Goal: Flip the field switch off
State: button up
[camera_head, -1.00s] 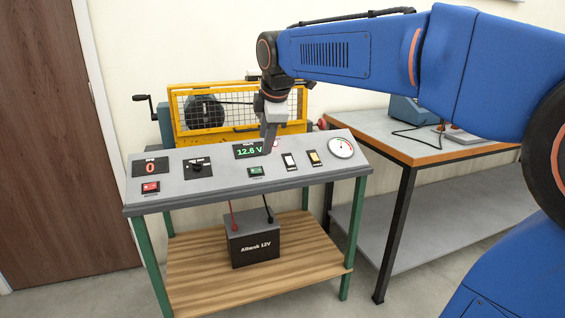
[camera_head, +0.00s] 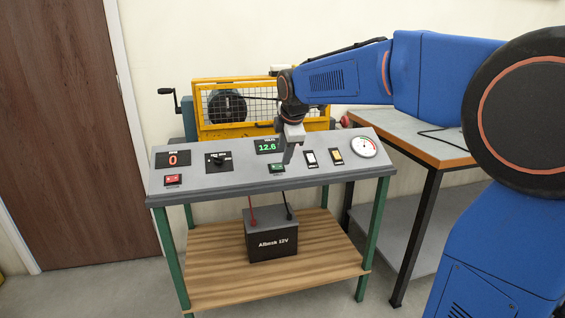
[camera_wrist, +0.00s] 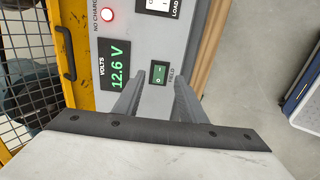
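The field switch (camera_head: 277,168) is a small green rocker in a black frame on the sloped grey control panel (camera_head: 225,181), below the volts display. In the wrist view the switch (camera_wrist: 158,73) shows green beside the word FIELD. I cannot tell which side of the rocker is pressed. My gripper (camera_head: 287,160) points down at the panel close to the switch. In the wrist view my gripper's (camera_wrist: 160,84) two grey fingers stand apart with nothing between them, and the switch appears in line with the gap just beyond the tips. Contact is not visible.
The volts display (camera_head: 267,147) reads 12.6. A red switch (camera_head: 173,179), a knob (camera_head: 216,161), two more rocker switches and a round gauge (camera_head: 363,147) share the panel. A yellow-caged machine (camera_head: 235,129) stands behind. A battery (camera_head: 271,240) sits on the lower shelf.

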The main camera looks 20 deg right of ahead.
aim_at(281, 166)
jog(key=shift+x, duration=3)
